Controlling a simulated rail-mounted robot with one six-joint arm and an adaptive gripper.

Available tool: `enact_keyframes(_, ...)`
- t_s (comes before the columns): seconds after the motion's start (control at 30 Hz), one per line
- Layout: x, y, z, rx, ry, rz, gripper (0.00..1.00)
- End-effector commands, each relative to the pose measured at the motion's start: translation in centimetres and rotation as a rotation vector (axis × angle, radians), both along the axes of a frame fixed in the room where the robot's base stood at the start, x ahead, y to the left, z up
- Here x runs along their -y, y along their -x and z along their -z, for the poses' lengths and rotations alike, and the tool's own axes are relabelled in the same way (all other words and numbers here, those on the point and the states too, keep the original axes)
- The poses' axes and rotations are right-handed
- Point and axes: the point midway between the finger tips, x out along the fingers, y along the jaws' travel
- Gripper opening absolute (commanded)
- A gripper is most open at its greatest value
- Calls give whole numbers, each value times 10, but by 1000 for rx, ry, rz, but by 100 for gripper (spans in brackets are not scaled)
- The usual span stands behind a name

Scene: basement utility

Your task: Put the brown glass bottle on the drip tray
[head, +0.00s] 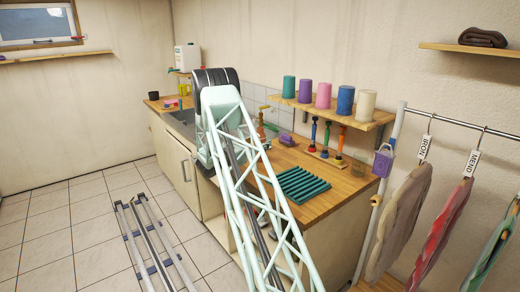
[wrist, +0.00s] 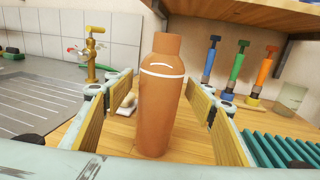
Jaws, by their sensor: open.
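The brown glass bottle (wrist: 160,105) stands upright on the wooden counter in the wrist view, with a white ring around its shoulder. My gripper (wrist: 160,92) is open, with its yellow-padded fingers on either side of the bottle. Gaps show between the pads and the bottle, so it is not clamped. The teal ribbed drip tray (wrist: 283,150) lies on the counter at right in the wrist view. In the head view the drip tray (head: 301,185) looks bare.
Behind the bottle, a rack holds blue, green and orange-handled tools (wrist: 237,70) beside a clear glass (wrist: 291,98). A brass tap (wrist: 94,55) and steel drainboard (wrist: 40,92) are at left. A shelf (head: 330,112) with several coloured cups overhangs the counter.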

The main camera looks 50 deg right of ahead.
Motion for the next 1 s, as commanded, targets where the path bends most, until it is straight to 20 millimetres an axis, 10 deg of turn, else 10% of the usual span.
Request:
enact_keyframes(0.43, 0, 0, 0, 0, 0, 0, 50)
enact_keyframes(0.8, 0, 0, -1, 0, 1, 0, 18)
enact_keyframes(1.0, 0, 0, -1, 0, 1, 0, 18)
